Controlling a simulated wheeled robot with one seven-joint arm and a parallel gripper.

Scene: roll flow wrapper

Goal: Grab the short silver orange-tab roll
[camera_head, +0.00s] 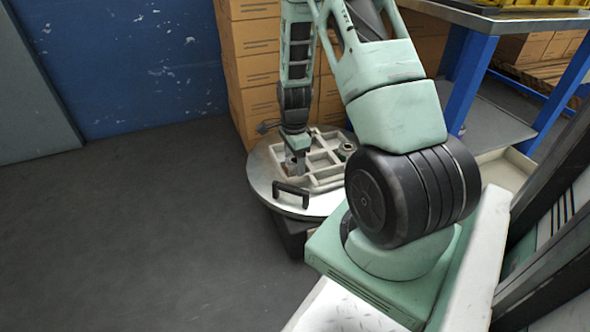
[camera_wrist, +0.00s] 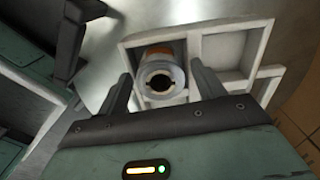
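A short silver roll with an orange patch (camera_wrist: 161,77) stands in a compartment of the white divided tray (camera_wrist: 228,78) in the wrist view. My gripper (camera_wrist: 156,84) is open, with one finger on each side of the roll. Whether the fingers touch it cannot be told. In the head view my gripper (camera_head: 300,163) points down at the left part of the tray (camera_head: 326,166), which lies on a round metal table (camera_head: 265,177). The roll is hard to make out there.
Another small round item (camera_head: 346,149) sits in the tray's right part. A dark handle (camera_head: 291,193) stands at the table's front edge. Stacked cardboard boxes (camera_head: 250,60) are close behind. A blue-legged workbench (camera_head: 470,75) is at right. The floor at left is clear.

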